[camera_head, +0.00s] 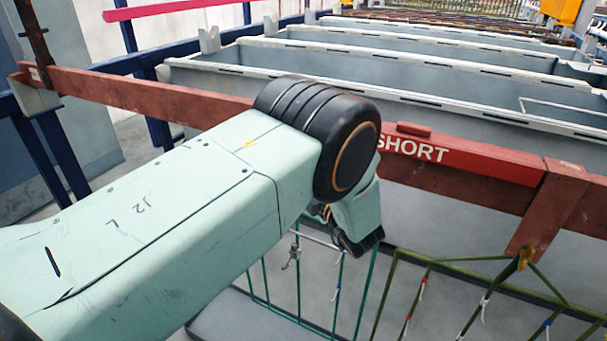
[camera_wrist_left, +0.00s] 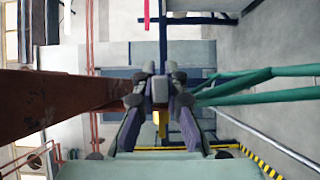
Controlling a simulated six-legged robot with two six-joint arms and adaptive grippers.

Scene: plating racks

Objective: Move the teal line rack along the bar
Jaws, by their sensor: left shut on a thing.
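The bar (camera_head: 145,95) is a long red-brown beam running from upper left to lower right in the head view. It also shows at the left of the left wrist view (camera_wrist_left: 60,103). The teal line rack (camera_head: 299,280) hangs below the bar, a frame of thin teal rods partly hidden by my left arm. Its teal rods show at the right of the left wrist view (camera_wrist_left: 260,98). My left gripper (camera_wrist_left: 160,90) is shut on the rack, close beside the bar. My arm hides the rack's top and the grip in the head view. My right gripper is not in view.
A red sign reading SHORT (camera_head: 450,158) is on the bar. An olive-green rack (camera_head: 450,260) with small tags hangs just right of the teal one, under a brown hanger (camera_head: 548,205). Long grey tanks (camera_head: 400,75) lie behind the bar. A blue frame (camera_head: 60,150) supports its left end.

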